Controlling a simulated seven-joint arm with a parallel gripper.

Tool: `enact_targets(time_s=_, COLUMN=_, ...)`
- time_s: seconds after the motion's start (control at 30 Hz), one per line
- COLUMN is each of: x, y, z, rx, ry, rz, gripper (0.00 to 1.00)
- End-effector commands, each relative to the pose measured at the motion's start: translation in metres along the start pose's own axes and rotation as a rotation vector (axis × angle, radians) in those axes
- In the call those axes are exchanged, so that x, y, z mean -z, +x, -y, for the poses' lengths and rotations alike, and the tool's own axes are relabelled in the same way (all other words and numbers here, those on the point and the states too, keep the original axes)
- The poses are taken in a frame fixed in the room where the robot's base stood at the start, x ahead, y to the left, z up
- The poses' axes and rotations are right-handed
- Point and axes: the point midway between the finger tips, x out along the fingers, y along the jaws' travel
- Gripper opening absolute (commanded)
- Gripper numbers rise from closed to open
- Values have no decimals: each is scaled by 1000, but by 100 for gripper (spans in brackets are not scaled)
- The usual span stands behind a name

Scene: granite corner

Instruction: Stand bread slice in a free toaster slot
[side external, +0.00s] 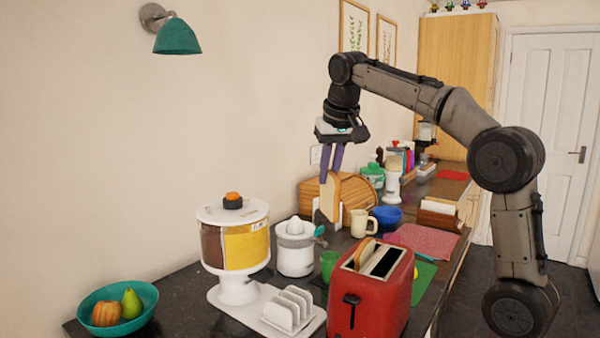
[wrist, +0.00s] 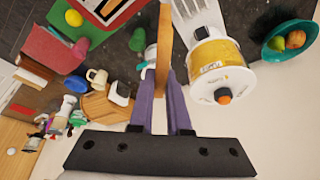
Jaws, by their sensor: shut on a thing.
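My gripper (side external: 331,178) is shut on a bread slice (side external: 330,197) and holds it upright in the air, above and behind the toaster. In the wrist view the bread slice (wrist: 164,45) shows edge-on between the purple fingers of my gripper (wrist: 163,88). The red toaster (side external: 372,297) stands at the front of the counter. One slot holds a bread slice (side external: 366,252); the other slot (side external: 384,262) looks dark and empty. The toaster also shows at the top of the wrist view (wrist: 112,14), partly cut off.
A white toast rack (side external: 288,310), a cereal dispenser (side external: 235,245) and a white juicer (side external: 294,250) stand left of the toaster. A green cup (side external: 328,264), a cream mug (side external: 362,223) and a blue bowl (side external: 387,217) are behind it. A wooden bread box (side external: 310,195) is near the wall.

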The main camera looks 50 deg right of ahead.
Motion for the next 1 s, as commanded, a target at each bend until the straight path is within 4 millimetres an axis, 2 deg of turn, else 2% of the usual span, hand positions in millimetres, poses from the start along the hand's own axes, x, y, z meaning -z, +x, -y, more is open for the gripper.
enact_targets(time_s=0.03, x=-5, y=-3, z=-18, rx=-40, ry=92, rz=-1, gripper=0)
enact_targets(time_s=0.2, x=-24, y=-11, z=-68, rx=-171, ry=404, rz=-3, gripper=0)
enact_targets(time_s=0.5, x=-49, y=-23, z=-122, rx=-316, ry=756, rz=-5, gripper=0)
enact_targets(time_s=0.57, x=-54, y=-24, z=-129, rx=-339, ry=810, rz=-4, gripper=0)
enact_targets(time_s=0.83, x=-67, y=10, z=-126, rx=-334, ry=793, rz=-1, gripper=0)
enact_targets(time_s=1.0, x=-72, y=22, z=-126, rx=-333, ry=793, rz=-1, gripper=0)
